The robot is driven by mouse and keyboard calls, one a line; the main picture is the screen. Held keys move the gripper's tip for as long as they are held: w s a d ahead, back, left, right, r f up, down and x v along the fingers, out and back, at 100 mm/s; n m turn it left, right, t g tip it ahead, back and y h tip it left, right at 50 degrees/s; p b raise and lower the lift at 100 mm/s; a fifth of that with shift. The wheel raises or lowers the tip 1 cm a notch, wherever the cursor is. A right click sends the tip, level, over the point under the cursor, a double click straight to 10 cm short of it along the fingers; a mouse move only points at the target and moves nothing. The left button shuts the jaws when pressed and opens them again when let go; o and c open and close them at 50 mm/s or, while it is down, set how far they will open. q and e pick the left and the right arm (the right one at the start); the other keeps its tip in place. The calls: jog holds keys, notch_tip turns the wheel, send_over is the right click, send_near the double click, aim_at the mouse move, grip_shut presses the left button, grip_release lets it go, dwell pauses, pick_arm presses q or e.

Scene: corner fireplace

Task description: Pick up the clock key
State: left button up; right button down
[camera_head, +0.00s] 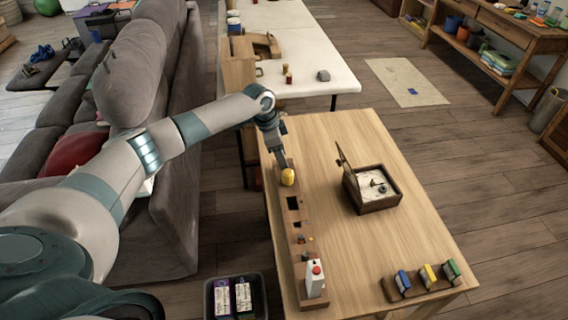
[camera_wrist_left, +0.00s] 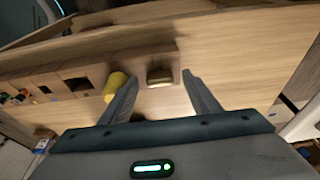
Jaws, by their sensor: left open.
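My left gripper (camera_head: 282,160) is over the far end of a long wooden rack (camera_head: 282,206) on the table. In the left wrist view the gripper (camera_wrist_left: 159,78) is open, with its fingers apart and nothing held. A small brass-coloured piece (camera_wrist_left: 160,77) sits in the rack's end slot, in line with the gap between the fingers. I cannot tell for sure whether it is the clock key. A yellow rounded piece (camera_head: 288,177) stands beside that slot; it also shows by one finger in the left wrist view (camera_wrist_left: 115,84). My right gripper is not in view.
An open-lidded wooden box (camera_head: 379,205) with small dark items stands mid-table. A holder with coloured pieces (camera_head: 424,283) is at front right. The table's right side (camera_head: 412,188) is clear.

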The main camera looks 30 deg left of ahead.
pick_arm(q)
jog(key=shift+c, duration=0.9)
jog(key=c, duration=0.9)
jog(key=shift+o, duration=0.2)
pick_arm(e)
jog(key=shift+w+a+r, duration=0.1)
pick_arm(q)
jog(key=shift+r, duration=0.1)
